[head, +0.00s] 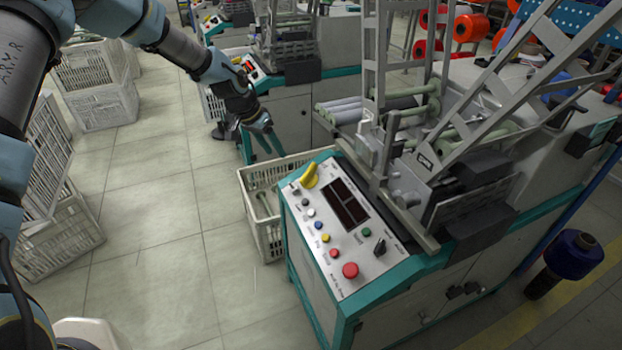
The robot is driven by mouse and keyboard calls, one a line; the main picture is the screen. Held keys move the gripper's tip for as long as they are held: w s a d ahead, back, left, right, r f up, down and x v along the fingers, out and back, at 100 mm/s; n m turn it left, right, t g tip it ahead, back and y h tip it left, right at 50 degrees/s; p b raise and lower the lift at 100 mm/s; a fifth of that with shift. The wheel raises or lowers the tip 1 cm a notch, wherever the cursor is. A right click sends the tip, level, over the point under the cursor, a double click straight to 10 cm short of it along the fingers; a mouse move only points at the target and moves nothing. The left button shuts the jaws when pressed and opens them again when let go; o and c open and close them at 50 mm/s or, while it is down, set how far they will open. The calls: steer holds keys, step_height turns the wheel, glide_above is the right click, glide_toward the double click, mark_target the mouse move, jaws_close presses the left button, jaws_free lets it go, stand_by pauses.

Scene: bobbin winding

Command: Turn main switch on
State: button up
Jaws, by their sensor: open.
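The winding machine's control panel (335,225) faces up in the middle of the view. A yellow handle (309,176) stands at its far left corner, and a black rotary knob (380,247) sits near its right edge. I cannot tell from the labels which one is the main switch. My gripper (267,148) is open and empty, pointing down in the air to the upper left of the yellow handle and apart from it. Nothing hides the yellow handle.
The panel also has a red mushroom button (350,270), small coloured buttons and a dark display (349,202). The machine's metal frame (375,70) rises right of the panel. A white crate (262,215) stands left of the machine. Open floor (170,220) lies to the left.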

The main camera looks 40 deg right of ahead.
glide_toward(306, 173)
steer(key=shift+m+g, duration=0.3)
steer(key=p+x, duration=0.1)
steer(key=x, duration=0.6)
steer(key=p+x, duration=0.1)
steer(key=x, duration=0.2)
steer(key=shift+w+f+p, duration=0.2)
steer(key=shift+w+p, duration=0.1)
steer(key=shift+p, duration=0.05)
jaws_close()
